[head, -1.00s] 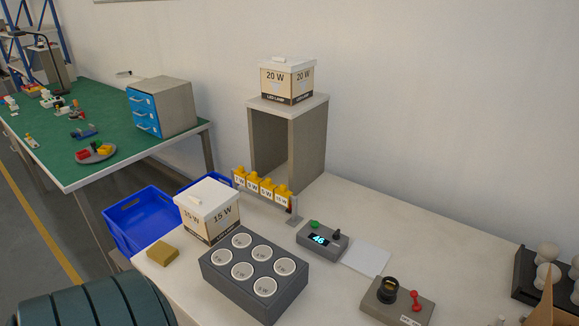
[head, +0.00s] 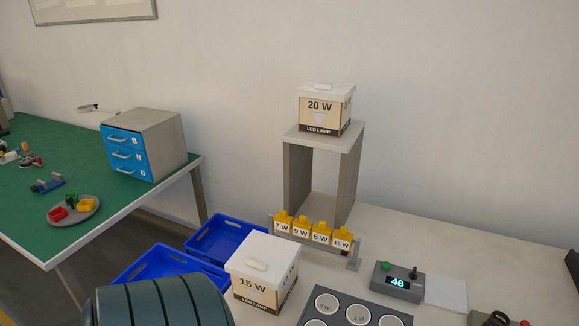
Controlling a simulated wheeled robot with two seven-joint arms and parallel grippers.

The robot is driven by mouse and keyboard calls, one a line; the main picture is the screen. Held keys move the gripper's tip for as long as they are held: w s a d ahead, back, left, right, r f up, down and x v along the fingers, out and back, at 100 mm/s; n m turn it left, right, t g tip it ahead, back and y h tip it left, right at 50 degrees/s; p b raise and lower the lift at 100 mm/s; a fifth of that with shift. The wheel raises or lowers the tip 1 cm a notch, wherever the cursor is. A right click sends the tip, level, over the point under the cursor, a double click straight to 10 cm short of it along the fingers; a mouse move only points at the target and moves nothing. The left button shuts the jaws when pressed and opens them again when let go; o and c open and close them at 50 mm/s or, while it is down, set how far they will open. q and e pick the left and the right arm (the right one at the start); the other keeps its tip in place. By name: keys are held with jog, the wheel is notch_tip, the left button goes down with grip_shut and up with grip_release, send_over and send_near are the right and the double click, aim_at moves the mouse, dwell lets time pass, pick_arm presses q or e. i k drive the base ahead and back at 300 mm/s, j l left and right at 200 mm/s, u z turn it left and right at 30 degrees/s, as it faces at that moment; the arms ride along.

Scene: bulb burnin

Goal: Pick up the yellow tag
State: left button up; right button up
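Several yellow tags stand in a row on a grey rack (head: 354,262) in front of the shelf. Their white labels read 7 W on the leftmost tag (head: 283,217), 9 W on the second tag (head: 300,222), 5 W on the third tag (head: 321,227) and 15 W on the rightmost tag (head: 342,234). Neither of my grippers shows in this view. A dark ribbed part, which looks like my own arm, covers the bottom left.
A 15 W box (head: 263,273) stands in front of the rack, left of a grey socket block (head: 343,310). A shelf (head: 352,170) behind carries a 20 W box (head: 325,110). A display unit (head: 399,283) reads 46. A blue crate (head: 218,238) lies left.

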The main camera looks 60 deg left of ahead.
aim_at(302, 227)
jog(key=k+j, duration=0.3)
jog(key=j, duration=0.2)
jog(key=k+j, duration=0.3)
jog(key=j, duration=0.15)
jog(key=k+j, duration=0.25)
jog(key=j, duration=0.25)
jog(key=k+j+z, duration=0.1)
jog(key=k+j, duration=0.2)
jog(key=j, duration=0.2)
